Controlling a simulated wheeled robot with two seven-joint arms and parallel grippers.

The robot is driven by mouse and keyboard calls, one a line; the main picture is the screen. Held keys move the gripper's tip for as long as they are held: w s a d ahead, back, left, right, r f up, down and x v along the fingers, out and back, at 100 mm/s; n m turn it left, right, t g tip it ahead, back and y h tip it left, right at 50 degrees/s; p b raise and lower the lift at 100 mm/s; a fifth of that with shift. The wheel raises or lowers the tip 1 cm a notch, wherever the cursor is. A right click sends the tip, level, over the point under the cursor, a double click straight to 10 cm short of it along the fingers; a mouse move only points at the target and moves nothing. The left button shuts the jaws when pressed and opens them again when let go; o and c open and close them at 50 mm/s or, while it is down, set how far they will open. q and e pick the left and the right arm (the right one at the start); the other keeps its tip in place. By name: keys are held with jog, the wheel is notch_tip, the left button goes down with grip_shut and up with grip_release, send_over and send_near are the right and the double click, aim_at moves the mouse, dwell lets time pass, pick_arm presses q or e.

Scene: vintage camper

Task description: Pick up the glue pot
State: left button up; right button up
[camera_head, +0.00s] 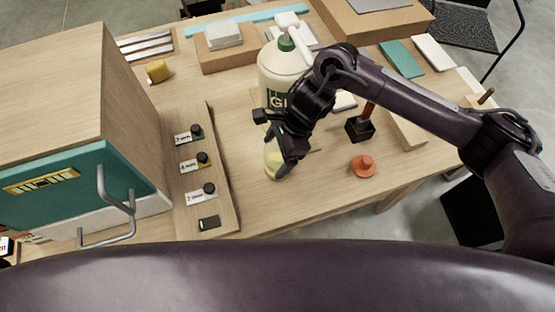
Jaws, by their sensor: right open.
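A large cream bottle (278,72) with a green cap and a dark green label stands near the table's middle. The label's visible letters begin "GL"; my right arm hides the rest. A small pale-yellow pot (270,160) stands in front of it, partly hidden by my right gripper. I cannot tell for sure which of the two is the glue pot. My right gripper (277,150) is open and pointed down at the small pot. Whether its fingers touch the pot is hidden. My left gripper is not in view.
A wooden cabinet (50,90) with a teal front stands at left, beside a wooden strip (222,180) with several labelled knobs. An orange knob-like piece (363,166) and a dark block (360,129) lie to the right. The front table area is clear.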

jog(key=shift+s+a+f, duration=0.1)
jog(key=shift+a+f, duration=0.15)
jog(key=shift+f, duration=0.3)
jog(key=c, duration=1.4)
jog(key=shift+c, duration=0.3)
jog(key=shift+r, duration=0.15)
